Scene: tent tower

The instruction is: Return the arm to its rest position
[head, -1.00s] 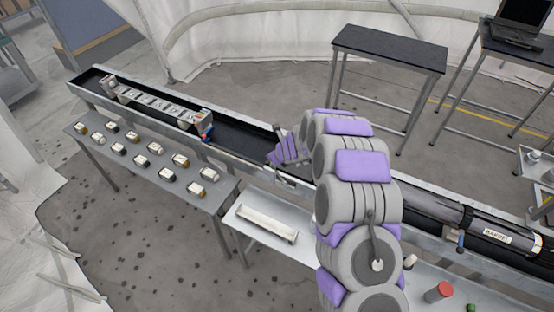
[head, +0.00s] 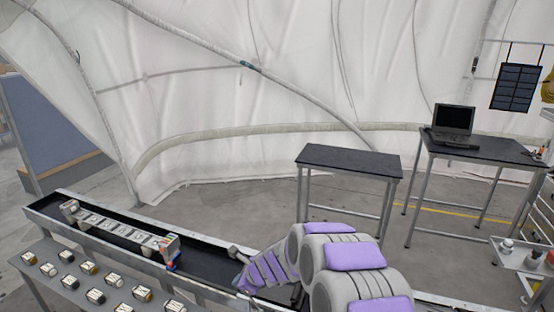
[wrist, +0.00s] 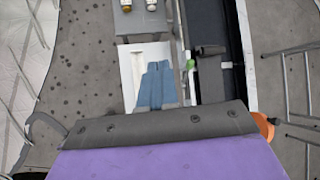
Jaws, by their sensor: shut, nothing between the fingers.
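My arm, grey with purple pads, rises from the bottom of the head view and reaches left over the long black conveyor (head: 205,262). My gripper (head: 243,280) is at the arm's far end, over or beside the conveyor; the exact gap cannot be told. In the wrist view, the blue fingers of my gripper (wrist: 157,84) lie close together with nothing between them. Below them in that view are a white tray (wrist: 130,68) and the conveyor's side. The arm's base is out of frame.
A grey rack (head: 120,230) sits on the conveyor's left part. Several small jars stand on the side table (head: 45,288) in front. A dark table (head: 348,160) and a laptop table (head: 480,150) stand behind, with a cart (head: 525,255) at right. Floor is clear between.

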